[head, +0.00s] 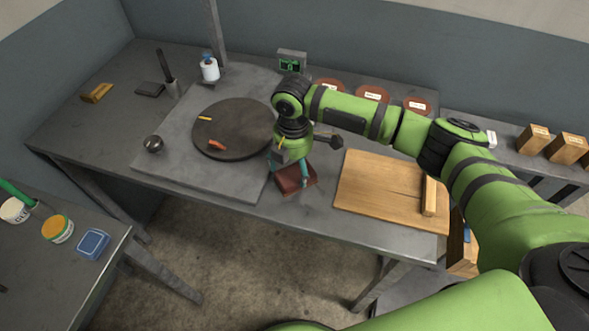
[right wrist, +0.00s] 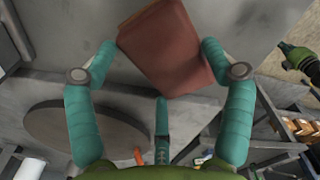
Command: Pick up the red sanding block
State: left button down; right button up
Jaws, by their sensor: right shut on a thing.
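The red sanding block (head: 289,180), a dull brownish-red block, shows in the head view under my right gripper (head: 292,172), near the front edge of the grey workbench. In the right wrist view the block (right wrist: 168,48) sits tilted between the teal fingers of the right gripper (right wrist: 160,54). The fingertips touch it on opposite sides, so the gripper is shut on it. Whether its underside touches the bench is hard to tell. My left gripper is not in view.
A dark round disc (head: 236,143) with small pieces on it lies left of the block on a grey slab (head: 184,183). A wooden board (head: 378,188) lies to the right. Several reddish discs (head: 371,94) are behind my arm. A side table (head: 103,268) stands at lower left.

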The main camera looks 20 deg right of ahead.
aim_at(293, 169)
jog(key=shift+r, duration=0.45)
notch_tip(293, 169, up, 3)
jog(key=shift+w+f+b, duration=0.1)
jog(key=shift+b, duration=0.55)
jog(key=s+d+r+b, duration=0.2)
jog(key=s+d+r, duration=0.5)
jog(key=s+d, duration=0.1)
jog(key=shift+d+r, duration=0.15)
jog(key=shift+d, duration=0.2)
